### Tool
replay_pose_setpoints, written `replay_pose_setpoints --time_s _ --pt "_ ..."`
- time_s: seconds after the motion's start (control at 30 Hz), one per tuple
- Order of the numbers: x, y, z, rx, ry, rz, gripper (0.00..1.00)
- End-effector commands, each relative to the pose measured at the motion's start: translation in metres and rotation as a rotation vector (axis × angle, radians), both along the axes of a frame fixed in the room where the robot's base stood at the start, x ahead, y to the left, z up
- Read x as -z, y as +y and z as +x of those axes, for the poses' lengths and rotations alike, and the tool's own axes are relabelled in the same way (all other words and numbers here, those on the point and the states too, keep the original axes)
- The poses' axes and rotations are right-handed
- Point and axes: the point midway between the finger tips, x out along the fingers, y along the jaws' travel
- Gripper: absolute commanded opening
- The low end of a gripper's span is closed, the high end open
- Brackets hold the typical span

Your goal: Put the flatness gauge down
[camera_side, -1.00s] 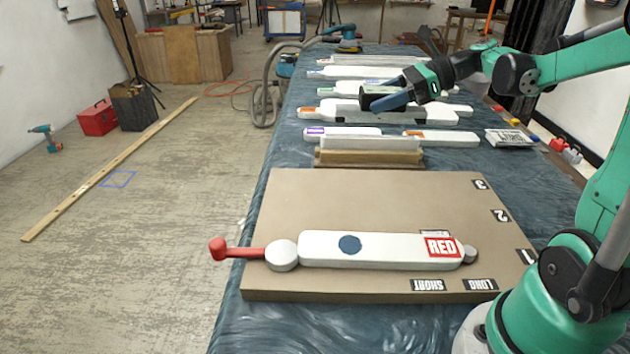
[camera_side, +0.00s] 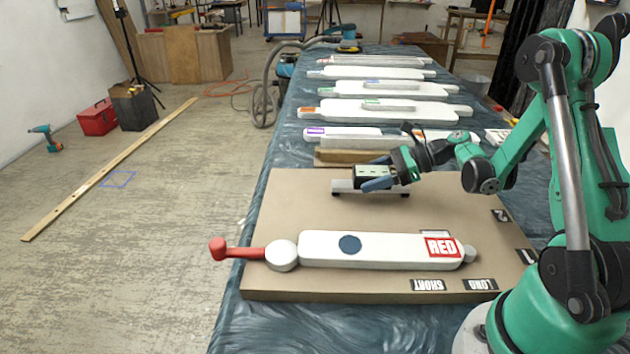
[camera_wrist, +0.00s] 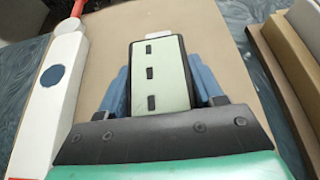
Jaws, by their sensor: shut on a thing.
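The flatness gauge (camera_side: 345,186) is a pale bar with dark feet at its ends, level over the far part of the brown board (camera_side: 290,205). I cannot tell whether its feet touch the board. My gripper (camera_side: 376,182) is shut on it, reaching in from the right. In the wrist view, a dark-edged block with a pale green face and black slots (camera_wrist: 160,75) sits between my blue fingers, which hide its sides. A white tip shows beyond it. The white relief with the RED label (camera_side: 385,250) lies nearer on the board, apart from the gauge.
A red-ended arm (camera_side: 235,250) of the relief sticks out past the board's left edge. Wooden strips (camera_side: 340,156) stand just behind the board. Several more white reliefs (camera_side: 380,108) lie farther back on the blue-covered table. Bare board lies left of the gauge.

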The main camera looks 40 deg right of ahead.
Motion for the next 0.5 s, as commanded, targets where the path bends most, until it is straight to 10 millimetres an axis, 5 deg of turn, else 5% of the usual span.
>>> replay_pose_setpoints --time_s 0.47,0.5 --pt "0.0103 0.0002 -0.0002 0.0 0.0 0.0 0.0" --pt "0.0104 0.0002 -0.0002 0.0 0.0 0.0 0.69"
